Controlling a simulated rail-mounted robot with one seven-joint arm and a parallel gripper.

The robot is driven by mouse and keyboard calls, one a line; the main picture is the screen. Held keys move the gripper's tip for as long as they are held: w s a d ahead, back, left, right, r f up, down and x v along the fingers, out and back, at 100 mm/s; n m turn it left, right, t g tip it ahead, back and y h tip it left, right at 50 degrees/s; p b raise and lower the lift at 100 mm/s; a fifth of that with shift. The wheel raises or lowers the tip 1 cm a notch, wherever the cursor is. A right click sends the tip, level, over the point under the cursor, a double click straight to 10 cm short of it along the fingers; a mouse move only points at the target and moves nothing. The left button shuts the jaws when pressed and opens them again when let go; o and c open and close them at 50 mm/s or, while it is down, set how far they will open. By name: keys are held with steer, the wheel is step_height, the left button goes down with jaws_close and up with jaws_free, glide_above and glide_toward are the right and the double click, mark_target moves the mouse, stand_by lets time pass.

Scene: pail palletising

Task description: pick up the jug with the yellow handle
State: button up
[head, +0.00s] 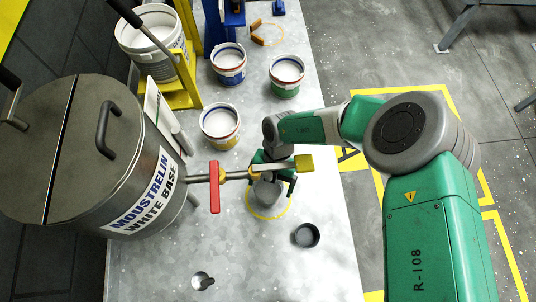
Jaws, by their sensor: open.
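A grey jug-like vessel (267,193) stands inside a yellow ring painted on the metal table (235,265), below the drum's outlet pipe. I cannot make out a yellow handle on it; the pipe and my gripper cover its upper part. My gripper (272,180), with green fingers, is open and right at this vessel, partly behind the pipe. I cannot tell whether the fingers touch it. A dark grey cup (305,235) stands apart to the lower right. A small metal cup (203,282) is near the lower left.
A large steel drum (60,140) fills the left; its pipe, with a red lever (214,187) and yellow end block (304,163), crosses above the table. White-filled pails with blue (229,75), green (286,88) and yellow (222,138) bands stand behind. The lower middle is mostly clear.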

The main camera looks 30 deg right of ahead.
steer(key=c, duration=1.4)
steer(key=shift+c, duration=0.2)
steer(key=shift+r, duration=0.1)
